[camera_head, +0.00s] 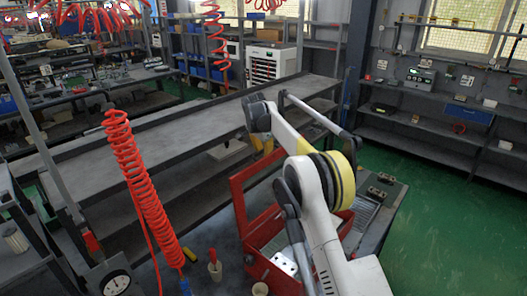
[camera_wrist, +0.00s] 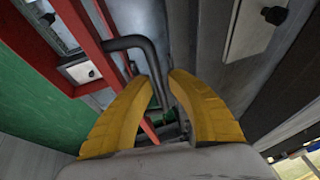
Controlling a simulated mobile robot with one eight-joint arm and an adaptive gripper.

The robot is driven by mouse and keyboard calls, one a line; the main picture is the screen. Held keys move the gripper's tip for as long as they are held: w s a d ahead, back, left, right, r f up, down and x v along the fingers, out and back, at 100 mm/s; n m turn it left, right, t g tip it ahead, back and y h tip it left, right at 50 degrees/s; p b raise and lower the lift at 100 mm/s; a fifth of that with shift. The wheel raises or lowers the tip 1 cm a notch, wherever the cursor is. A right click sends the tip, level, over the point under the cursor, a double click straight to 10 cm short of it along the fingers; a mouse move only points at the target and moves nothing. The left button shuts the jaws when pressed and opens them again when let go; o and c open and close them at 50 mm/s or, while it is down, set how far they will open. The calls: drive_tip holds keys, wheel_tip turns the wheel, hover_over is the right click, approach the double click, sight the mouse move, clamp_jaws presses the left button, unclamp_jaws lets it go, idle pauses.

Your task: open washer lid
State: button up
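The washer is a red box (camera_head: 257,264) beside my arm in the head view. Its lid, a red frame (camera_head: 240,208), stands raised at a steep angle, partly hidden by my arm. In the wrist view the lid's red frame (camera_wrist: 98,48) runs along the left, with a dark bent handle (camera_wrist: 150,50) on it. My gripper (camera_wrist: 162,80) has its yellow fingers drawn together on either side of the handle and appears shut on it. In the head view my gripper (camera_head: 263,145) is at the lid's upper edge; the grip itself is hidden there.
A long grey bench (camera_head: 190,135) runs behind the washer. A red coiled hose (camera_head: 140,185) hangs at the left. A red-handled brush (camera_head: 214,265), a cup (camera_head: 260,289) and a gauge (camera_head: 116,283) are nearby. Open green floor (camera_head: 440,230) lies to the right.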

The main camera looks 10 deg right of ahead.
drive_tip(key=v, duration=1.2)
